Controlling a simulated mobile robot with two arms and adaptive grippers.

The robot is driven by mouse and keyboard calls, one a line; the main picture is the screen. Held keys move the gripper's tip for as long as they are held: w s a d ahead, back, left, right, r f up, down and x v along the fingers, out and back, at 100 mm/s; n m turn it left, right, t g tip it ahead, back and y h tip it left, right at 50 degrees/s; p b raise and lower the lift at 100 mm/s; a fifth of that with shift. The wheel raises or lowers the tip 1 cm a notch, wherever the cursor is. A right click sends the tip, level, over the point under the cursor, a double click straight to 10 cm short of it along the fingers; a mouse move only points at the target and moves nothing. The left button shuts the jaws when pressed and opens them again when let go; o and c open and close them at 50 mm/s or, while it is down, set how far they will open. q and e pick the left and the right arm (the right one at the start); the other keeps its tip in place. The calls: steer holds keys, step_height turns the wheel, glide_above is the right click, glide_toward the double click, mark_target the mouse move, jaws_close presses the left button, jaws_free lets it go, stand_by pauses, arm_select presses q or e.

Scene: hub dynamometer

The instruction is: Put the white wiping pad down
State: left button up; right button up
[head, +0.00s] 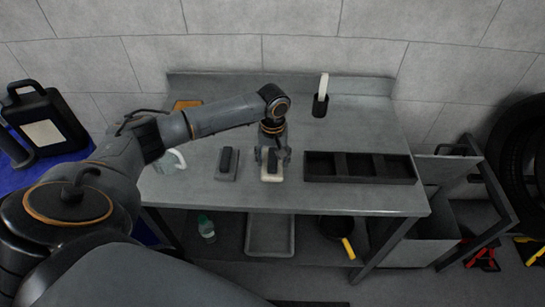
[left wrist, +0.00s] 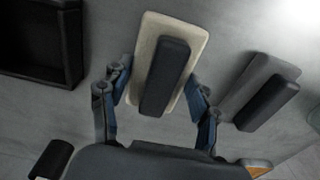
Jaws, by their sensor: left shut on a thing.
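The white wiping pad (head: 271,178) has a flat off-white base and a dark block handle on top. My left gripper (head: 272,155) is above it at the middle of the grey table, pointing down. In the left wrist view the pad (left wrist: 143,58) lies between the two fingers of the left gripper (left wrist: 158,98), which is shut on it. The pad is at or very near the table top; I cannot tell whether it touches. My right gripper is not in view.
A grey pad with a dark handle (head: 227,164) lies just left of the white pad. A black compartment tray (head: 360,180) stands to the right. A black cup (head: 320,105) holding a white item stands behind. The table's front right (head: 400,205) is bare.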

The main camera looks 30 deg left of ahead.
mark_target(272, 157)
arm_select(q)
steer(key=shift+s+f, duration=0.1)
steer(key=shift+f, duration=0.1)
steer(key=o, duration=1)
steer(key=shift+r, duration=0.1)
step_height(272, 157, up, 12)
steer(key=shift+r+b, duration=0.15)
steer(key=shift+b, duration=0.25)
